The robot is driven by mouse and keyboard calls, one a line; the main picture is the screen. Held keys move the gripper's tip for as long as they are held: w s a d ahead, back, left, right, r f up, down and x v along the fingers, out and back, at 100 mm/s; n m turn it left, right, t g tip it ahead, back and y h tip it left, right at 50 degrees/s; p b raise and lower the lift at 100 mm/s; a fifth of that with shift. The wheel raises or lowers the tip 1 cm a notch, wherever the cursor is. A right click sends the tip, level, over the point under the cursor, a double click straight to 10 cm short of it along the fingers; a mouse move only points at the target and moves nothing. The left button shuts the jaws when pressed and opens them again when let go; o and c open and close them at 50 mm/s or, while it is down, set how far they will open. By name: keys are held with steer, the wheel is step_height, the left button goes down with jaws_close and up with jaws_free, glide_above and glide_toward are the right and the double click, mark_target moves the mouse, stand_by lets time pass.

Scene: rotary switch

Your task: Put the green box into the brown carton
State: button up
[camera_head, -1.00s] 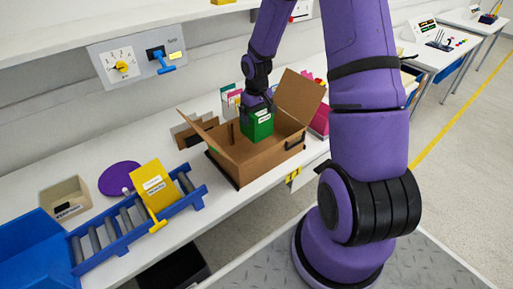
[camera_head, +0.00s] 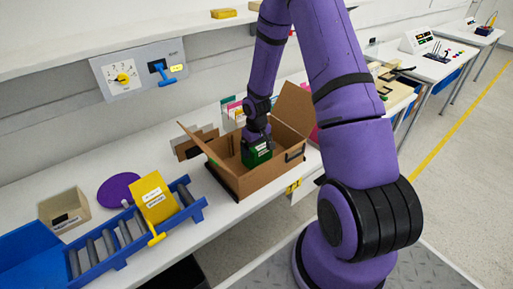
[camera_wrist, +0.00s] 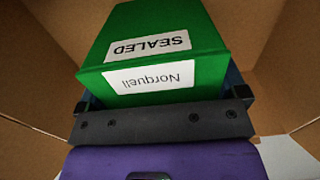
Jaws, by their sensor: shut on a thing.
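The green box (camera_head: 257,153) is inside the open brown carton (camera_head: 243,183), with its lower part hidden by the carton's front wall. My gripper (camera_head: 256,135) reaches down into the carton from above and is shut on the green box. In the wrist view the green box (camera_wrist: 155,50) fills the middle, held between the finger ends at both sides. Its white labels read "SEALED" and "Norquell". The carton's brown walls (camera_wrist: 272,45) surround it there. I cannot tell whether the box touches the carton's floor.
A switch panel (camera_head: 137,73) is on the wall. The carton's flaps stand open.

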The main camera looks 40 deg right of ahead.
steer(key=o, duration=0.8)
steer(key=shift+f, duration=0.15)
steer(key=shift+o, duration=0.2)
step_height(320, 180, up, 12)
steer(key=shift+r, duration=0.1)
steer(key=s+a+r+t+h, duration=0.1)
steer(key=s+a+r, duration=0.15)
steer(key=r, duration=0.45)
steer(key=s+a+r+t, duration=0.1)
steer(key=s+a+r, duration=0.15)
steer(key=r, duration=0.45)
steer(key=s+a+r+h, duration=0.1)
steer(key=s+a+r, duration=0.1)
steer(key=s+r, duration=0.35)
steer(key=s+a+r+t+y, duration=0.1)
steer(key=s+a+r, duration=0.2)
steer(key=s+r, duration=0.2)
steer(key=s+a+r+t+y, duration=0.1)
steer(key=s+a+r+t, duration=0.1)
steer(key=s+r, duration=0.4)
steer(key=s+a, duration=0.1)
steer(key=s, duration=0.4)
